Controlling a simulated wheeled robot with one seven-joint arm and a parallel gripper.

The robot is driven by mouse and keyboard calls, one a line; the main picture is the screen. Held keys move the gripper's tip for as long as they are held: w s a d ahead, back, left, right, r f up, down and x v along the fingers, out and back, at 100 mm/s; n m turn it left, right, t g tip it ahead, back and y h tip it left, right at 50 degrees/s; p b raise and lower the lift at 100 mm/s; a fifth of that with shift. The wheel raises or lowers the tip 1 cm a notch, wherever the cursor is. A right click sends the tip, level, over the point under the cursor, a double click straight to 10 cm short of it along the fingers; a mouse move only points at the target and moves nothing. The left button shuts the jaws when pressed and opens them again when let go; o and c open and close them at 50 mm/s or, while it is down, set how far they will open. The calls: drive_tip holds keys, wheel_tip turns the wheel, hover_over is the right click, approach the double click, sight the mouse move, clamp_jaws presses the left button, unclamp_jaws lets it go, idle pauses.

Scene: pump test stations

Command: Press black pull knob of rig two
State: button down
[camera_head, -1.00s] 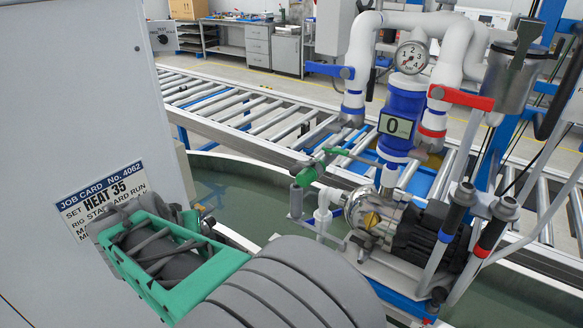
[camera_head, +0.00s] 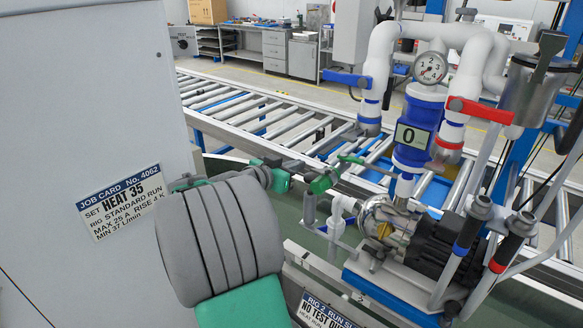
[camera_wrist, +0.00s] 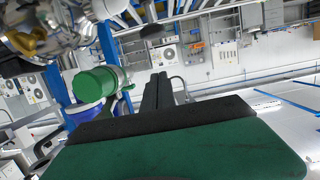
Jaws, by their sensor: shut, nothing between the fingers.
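Rig two's sign (camera_head: 325,312) is partly cut off at the bottom of the head view. The pump rig (camera_head: 395,225) stands behind it, with a silver and black motor. I cannot pick out the black pull knob with certainty in either view. A small dark shape (camera_wrist: 152,31) shows past my fingers in the wrist view, but I cannot tell what it is. My gripper (camera_wrist: 160,78) is shut and empty, its dark fingers pointing up the wrist view.
The grey cabinet (camera_head: 85,250) with its job card (camera_head: 118,203) stands close at left. The rig carries a gauge (camera_head: 430,68), a display reading 0 (camera_head: 412,137), a blue lever (camera_head: 347,79) and a red lever (camera_head: 478,109). A roller conveyor (camera_head: 270,118) runs behind.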

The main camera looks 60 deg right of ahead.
drive_tip(key=p, duration=0.1)
hover_over(307, 173)
drive_tip(key=s+a, duration=0.2)
drive_tip(key=a, duration=0.1)
drive_tip(key=shift+w+d+f, duration=0.2)
drive_tip(key=shift+w+f, duration=0.05)
drive_tip(key=shift+f, duration=0.5)
wheel_tip(307, 173, down, 4)
drive_tip(key=shift+w+a+r, duration=0.1)
drive_tip(key=shift+a, duration=0.05)
wheel_tip(307, 173, down, 4)
drive_tip(key=b, duration=0.4)
drive_tip(key=shift+a, duration=0.1)
